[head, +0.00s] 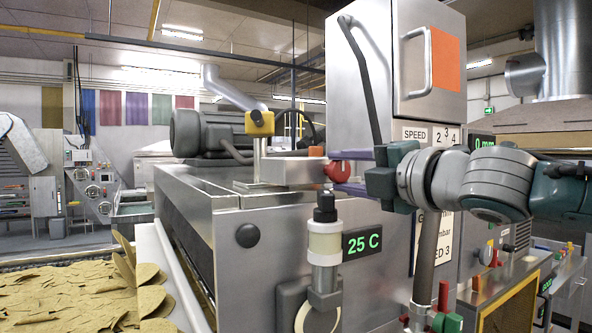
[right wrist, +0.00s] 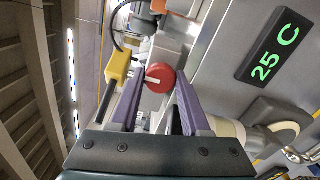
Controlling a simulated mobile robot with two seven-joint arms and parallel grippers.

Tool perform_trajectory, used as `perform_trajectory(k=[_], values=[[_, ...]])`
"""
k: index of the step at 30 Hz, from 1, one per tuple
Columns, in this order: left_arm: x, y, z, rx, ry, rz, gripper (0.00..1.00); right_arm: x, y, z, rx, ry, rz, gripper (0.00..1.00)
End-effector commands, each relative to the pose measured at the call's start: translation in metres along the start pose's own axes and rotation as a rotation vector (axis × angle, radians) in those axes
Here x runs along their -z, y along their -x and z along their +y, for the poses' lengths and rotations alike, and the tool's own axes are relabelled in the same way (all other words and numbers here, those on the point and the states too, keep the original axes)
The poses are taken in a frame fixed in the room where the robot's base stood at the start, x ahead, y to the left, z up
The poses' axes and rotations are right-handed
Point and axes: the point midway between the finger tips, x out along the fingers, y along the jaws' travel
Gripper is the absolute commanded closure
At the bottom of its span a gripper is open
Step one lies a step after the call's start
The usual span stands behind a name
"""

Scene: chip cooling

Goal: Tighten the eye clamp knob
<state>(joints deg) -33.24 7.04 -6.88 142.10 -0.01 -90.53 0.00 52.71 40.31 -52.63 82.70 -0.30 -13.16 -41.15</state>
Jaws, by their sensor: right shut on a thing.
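The red round knob (head: 336,171) sits at the right end of a metal clamp block (head: 287,173) on top of the steel machine. The knob also shows in the right wrist view (right wrist: 160,79), with a white mark on its face. My right gripper (head: 342,172) comes in from the right, its purple fingers on either side of the knob, shut on it. In the right wrist view the fingers (right wrist: 158,84) flank the knob. A yellow block (head: 260,123) stands on a post above the clamp. My left gripper is not in view.
A white cylindrical fitting with a black cap (head: 325,225) stands below the knob, beside a green "25 C" display (head: 362,242). A tall steel cabinet (head: 365,70) rises behind my right gripper. Chips (head: 80,290) lie at lower left.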

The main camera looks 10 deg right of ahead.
Motion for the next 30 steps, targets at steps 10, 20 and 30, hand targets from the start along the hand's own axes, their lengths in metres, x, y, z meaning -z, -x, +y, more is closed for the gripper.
perform_trajectory(k=[10,20,30], values=[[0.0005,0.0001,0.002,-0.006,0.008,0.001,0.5,0.0001,0.0,0.0,0.0,0.008,0.0,1.0],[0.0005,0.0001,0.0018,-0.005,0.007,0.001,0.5,0.0001,0.0,-0.0001,0.0,0.005,0.0,0.23],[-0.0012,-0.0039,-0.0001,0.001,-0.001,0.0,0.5,-0.0005,0.0064,-0.0017,-0.001,0.005,0.0,0.23]])
